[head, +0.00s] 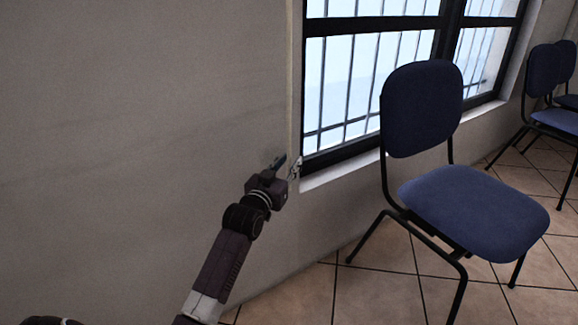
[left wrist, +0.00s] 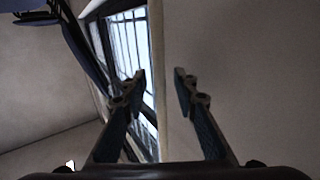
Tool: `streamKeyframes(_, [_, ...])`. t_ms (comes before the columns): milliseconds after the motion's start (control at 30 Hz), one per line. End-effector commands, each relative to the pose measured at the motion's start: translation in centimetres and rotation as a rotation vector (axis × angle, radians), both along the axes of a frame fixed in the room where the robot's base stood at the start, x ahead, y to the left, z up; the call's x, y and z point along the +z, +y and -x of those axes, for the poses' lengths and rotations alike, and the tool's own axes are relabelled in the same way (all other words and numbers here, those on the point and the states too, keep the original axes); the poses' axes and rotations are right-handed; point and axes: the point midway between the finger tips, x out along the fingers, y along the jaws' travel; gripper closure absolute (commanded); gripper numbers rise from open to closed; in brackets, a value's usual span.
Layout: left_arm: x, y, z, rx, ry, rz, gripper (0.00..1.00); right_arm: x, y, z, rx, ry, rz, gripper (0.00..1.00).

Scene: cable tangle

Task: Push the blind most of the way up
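I cannot make out the blind in either view. The barred window (head: 350,85) has a dark frame and a pale sill, and its visible panes look uncovered. My left gripper (head: 284,168) is at the window's lower left corner, close to the wall edge. In the left wrist view my left gripper (left wrist: 160,80) has its two fingers spread apart with nothing held between them. The window (left wrist: 128,50) shows behind the left finger, and the pale window edge lies behind the gap. Whether the fingers touch the wall cannot be told. My right gripper is not in view.
A blue chair (head: 475,215) with black legs stands right of my left arm, in front of the window. More blue chairs (head: 545,75) stand at the far right. The grey wall (head: 150,120) on the left is bare. Tiled floor (head: 375,295) shows open at the bottom.

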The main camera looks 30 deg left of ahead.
Motion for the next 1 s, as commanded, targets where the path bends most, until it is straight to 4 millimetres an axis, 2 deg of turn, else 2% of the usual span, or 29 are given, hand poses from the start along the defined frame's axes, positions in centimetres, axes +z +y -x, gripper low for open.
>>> streamKeyframes(267, [-0.03, 0.02, -0.10, 0.000, 0.001, 0.000, 0.73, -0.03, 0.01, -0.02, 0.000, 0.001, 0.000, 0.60])
streamKeyframes(500, [-0.03, 0.02, -0.08, 0.000, 0.001, 0.000, 1.00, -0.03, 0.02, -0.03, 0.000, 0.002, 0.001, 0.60])
streamKeyframes(1000, [0.10, 0.02, -0.13, 0.000, 0.001, 0.000, 1.00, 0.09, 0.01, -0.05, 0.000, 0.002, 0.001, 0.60])
